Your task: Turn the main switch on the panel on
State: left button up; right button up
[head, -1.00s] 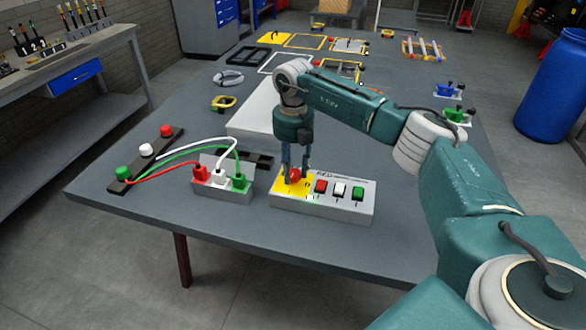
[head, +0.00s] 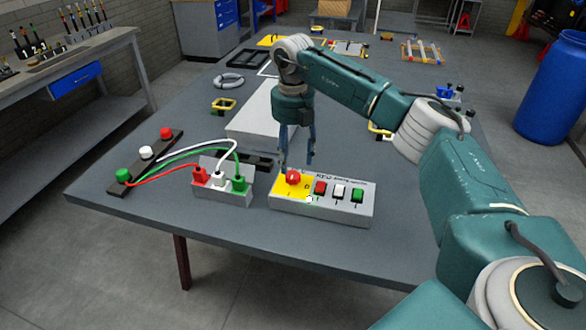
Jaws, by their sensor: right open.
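The panel (head: 322,210) is a light grey box near the front edge of the table. Its main switch is a red round knob (head: 293,177) on a yellow patch at the panel's left end. Red, white and green rocker switches sit in a row to its right. My right gripper (head: 297,163) points down just above and behind the red knob. Its fingers are spread and hold nothing. The knob's exact turn angle is too small to tell. My left gripper is not in view.
A grey socket box (head: 222,190) with red, white and green plugs stands just left of the panel. Its cables run to a dark strip (head: 146,160) with coloured terminals. A large light grey box (head: 262,120) lies behind. The table's front edge is bare.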

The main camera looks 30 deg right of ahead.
aim_at(293, 176)
notch_tip(293, 176, up, 6)
dwell(0.7)
